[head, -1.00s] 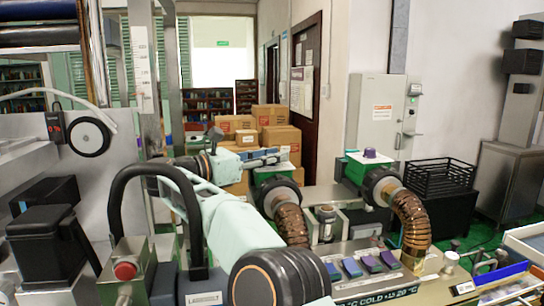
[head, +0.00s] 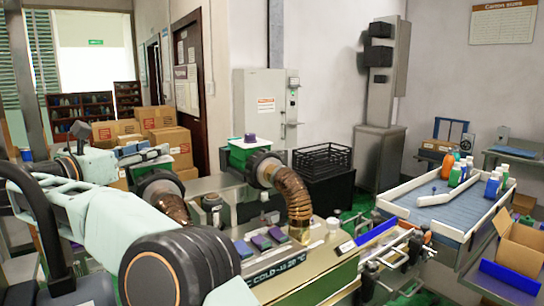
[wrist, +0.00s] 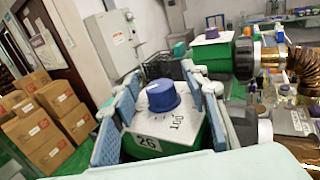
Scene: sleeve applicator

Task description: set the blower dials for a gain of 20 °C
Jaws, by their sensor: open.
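In the wrist view a blue dial (wrist: 163,97) sits on the white top of the near green blower (wrist: 140,147). Its top carries a scale with "100" and a tag reading "26". My gripper (wrist: 160,78) is open, with one blue-grey finger on each side of the dial and gaps visible between. A second green blower (wrist: 205,56) with a purple dial (wrist: 212,33) stands beyond to the right. In the head view my gripper (head: 150,155) is over the near blower, whose dial I cannot make out there. The far blower's purple dial (head: 250,138) is clear.
Copper hoses (head: 292,197) run from the blowers to the machine, whose front strip reads "COLD" and "20 °C". Cardboard boxes (head: 165,140) stand behind. At right are a blue conveyor table (head: 440,212) with bottles and an open carton (head: 520,245).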

